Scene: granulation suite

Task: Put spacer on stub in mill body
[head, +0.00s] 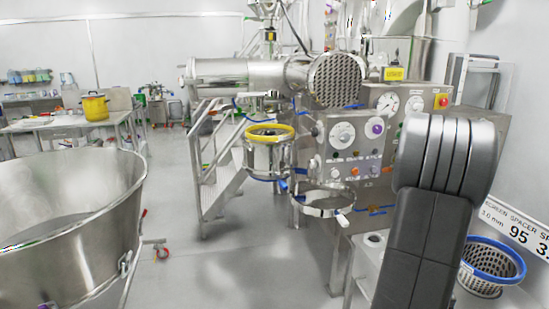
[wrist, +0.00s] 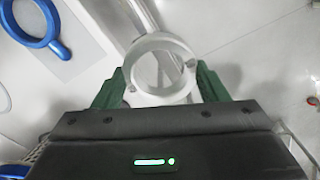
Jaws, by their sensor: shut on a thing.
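In the wrist view, my gripper (wrist: 160,86) has its green fingers closed on either side of a pale ring, the spacer (wrist: 158,98). The ring's open centre shows the floor beneath. In the head view my gripper and the spacer are not seen; only my dark arm shows at the right. A round steel housing with a yellow rim, which looks like the mill body (head: 262,157), is mounted left of the control panel. I cannot see the stub inside it.
A blue-rimmed basket (head: 490,284) stands at the lower right. A blue ring with a handle (wrist: 38,22) lies on a pale surface. A large steel bowl (head: 75,235) fills the lower left; open floor lies beyond it.

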